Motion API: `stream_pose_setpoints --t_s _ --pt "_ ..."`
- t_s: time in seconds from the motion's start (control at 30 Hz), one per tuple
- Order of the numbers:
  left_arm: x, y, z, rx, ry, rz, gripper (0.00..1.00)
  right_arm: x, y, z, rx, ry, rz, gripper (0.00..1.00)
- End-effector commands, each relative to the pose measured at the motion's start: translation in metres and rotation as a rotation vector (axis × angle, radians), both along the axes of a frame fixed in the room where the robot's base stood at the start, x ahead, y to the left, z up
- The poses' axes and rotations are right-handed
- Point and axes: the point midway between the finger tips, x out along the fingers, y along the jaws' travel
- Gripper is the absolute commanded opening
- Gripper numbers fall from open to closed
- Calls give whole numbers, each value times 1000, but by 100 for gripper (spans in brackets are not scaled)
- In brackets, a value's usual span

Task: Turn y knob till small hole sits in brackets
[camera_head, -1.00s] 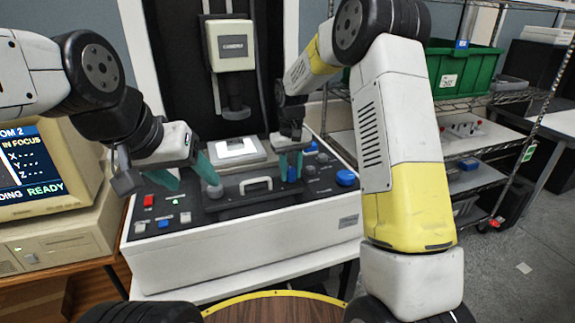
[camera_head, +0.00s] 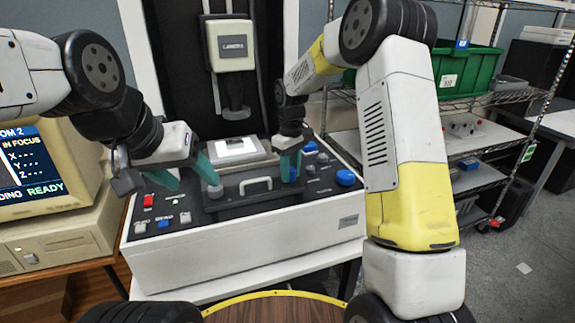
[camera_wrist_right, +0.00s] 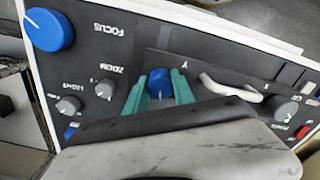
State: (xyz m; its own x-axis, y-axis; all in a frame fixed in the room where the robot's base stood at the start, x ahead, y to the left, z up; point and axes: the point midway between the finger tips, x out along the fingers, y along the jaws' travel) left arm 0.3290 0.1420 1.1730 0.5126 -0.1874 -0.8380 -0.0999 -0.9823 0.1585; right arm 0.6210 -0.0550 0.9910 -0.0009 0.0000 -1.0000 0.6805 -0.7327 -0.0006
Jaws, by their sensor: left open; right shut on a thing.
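The blue Y knob (camera_wrist_right: 159,84) sits on the dark panel, between the two teal fingers of my right gripper (camera_wrist_right: 160,92) in the right wrist view. My right gripper, also in the head view (camera_head: 290,164), is shut on the knob. A white pointer line shows on the knob. The grey X knob (camera_wrist_right: 284,109) lies past the handle. My left gripper (camera_head: 190,175) is open beside the grey knob (camera_head: 215,190) at the panel's left. The monitor (camera_head: 30,165) reads "IN FOCUS" with X, Y and Z lines; no small hole or brackets show on its visible part.
A white handle (camera_head: 256,185) stands between the two knobs. The large blue focus knob (camera_wrist_right: 50,30) and smaller zoom and light knobs are nearby. A lit white stage (camera_head: 236,148) lies under the camera column (camera_head: 230,45). A wire shelf with a green bin (camera_head: 465,75) stands right.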

Motion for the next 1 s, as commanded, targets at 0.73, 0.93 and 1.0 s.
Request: stream_pose_setpoints --t_s 0.73,0.93,1.0 --pt "0 0 0 0 0 0 61 1 0 9 1 -4 -2 52" --pt "0 0 0 0 0 0 61 2 0 42 0 -6 -3 52" --pt "0 0 0 0 0 0 61 1 0 54 1 -6 -3 52"
